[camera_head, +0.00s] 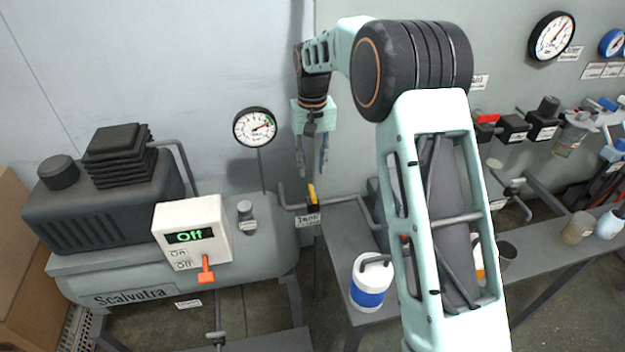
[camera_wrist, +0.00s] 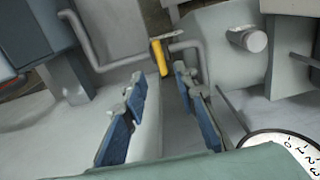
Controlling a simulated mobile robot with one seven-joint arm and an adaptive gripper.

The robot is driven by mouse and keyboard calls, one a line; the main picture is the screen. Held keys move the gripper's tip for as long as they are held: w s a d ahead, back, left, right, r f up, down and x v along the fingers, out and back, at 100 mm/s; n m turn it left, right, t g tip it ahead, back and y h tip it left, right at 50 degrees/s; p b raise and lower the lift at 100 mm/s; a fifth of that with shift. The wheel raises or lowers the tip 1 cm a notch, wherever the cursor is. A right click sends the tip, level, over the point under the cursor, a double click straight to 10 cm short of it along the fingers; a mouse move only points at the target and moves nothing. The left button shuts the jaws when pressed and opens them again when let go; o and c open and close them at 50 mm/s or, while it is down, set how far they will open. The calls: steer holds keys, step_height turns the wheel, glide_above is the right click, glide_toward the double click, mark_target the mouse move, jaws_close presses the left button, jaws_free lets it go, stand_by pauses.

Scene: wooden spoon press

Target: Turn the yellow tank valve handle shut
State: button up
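The yellow tank valve handle (camera_head: 311,194) sits on the grey pipe to the right of the compressor, just above a small label that seems to read "Tank". My gripper (camera_head: 312,168) points down above the handle in the head view, and its fingers are apart. In the wrist view, the handle (camera_wrist: 159,57) shows beyond the fingertips, between the lines of the two blue-padded fingers of my gripper (camera_wrist: 160,82). I see no contact, and nothing is held. The valve body is partly hidden behind the label.
A round gauge (camera_head: 255,127) stands on a thin stem left of my gripper. A white and blue container (camera_head: 371,282) stands on the grey bench at right. Pipes run beside the handle.

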steer(key=shift+r, duration=1.8)
